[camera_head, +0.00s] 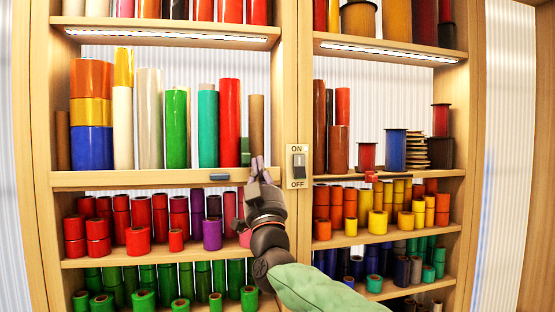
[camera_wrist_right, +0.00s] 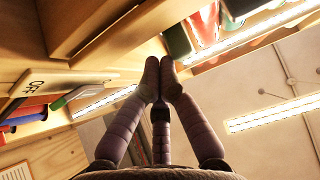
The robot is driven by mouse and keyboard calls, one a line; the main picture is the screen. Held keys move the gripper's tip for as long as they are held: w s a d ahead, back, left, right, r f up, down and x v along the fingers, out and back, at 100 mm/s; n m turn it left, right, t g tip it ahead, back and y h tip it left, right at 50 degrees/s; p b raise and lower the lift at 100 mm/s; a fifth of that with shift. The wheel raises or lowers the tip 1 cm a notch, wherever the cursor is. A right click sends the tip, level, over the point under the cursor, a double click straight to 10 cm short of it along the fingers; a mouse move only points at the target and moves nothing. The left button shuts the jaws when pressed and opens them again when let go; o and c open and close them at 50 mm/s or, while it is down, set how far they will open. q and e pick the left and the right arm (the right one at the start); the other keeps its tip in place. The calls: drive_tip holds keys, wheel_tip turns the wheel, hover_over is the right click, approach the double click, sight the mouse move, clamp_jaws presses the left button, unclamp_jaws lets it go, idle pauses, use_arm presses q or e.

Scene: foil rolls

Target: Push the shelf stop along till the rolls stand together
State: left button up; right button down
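On the left bay's middle shelf (camera_head: 120,181) stand several upright rolls, among them a white roll (camera_head: 149,118), a green roll (camera_head: 176,128), a teal roll (camera_head: 207,130), a red roll (camera_head: 229,120) and a brown roll (camera_head: 257,122). Narrow gaps show between some of them. A small green block (camera_head: 245,152), perhaps the shelf stop, stands between the red and brown rolls. My right gripper (camera_head: 257,163) is at the shelf's right end, in front of the brown roll's foot. In the wrist view its fingertips (camera_wrist_right: 160,68) meet with nothing visible between them. My left gripper is out of view.
A switch plate (camera_head: 298,166) sits on the upright just right of my gripper. A blue piece (camera_head: 220,177) and a red piece (camera_head: 371,176) sit on the shelf edges. Shorter rolls fill the shelf below, close to my right arm.

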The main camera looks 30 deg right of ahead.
sight(243, 160)
drive_tip(key=shift+w+a, duration=0.2)
drive_tip(key=shift+a, duration=0.55)
drive_tip(key=shift+w+a, duration=0.2)
drive_tip(key=shift+a, duration=0.55)
drive_tip(key=shift+a+f, duration=0.1)
drive_tip(key=shift+a, duration=0.1)
drive_tip(key=shift+d, duration=0.1)
drive_tip(key=shift+s, duration=0.1)
idle(0.5)
drive_tip(key=shift+s+b, duration=0.2)
drive_tip(key=shift+b, duration=0.1)
drive_tip(key=shift+s+a+b, duration=0.25)
drive_tip(key=shift+s+b, duration=0.2)
drive_tip(key=shift+s, duration=0.55)
drive_tip(key=shift+s+a+b, duration=0.25)
drive_tip(key=shift+s+b, duration=0.15)
drive_tip(key=shift+s, duration=0.55)
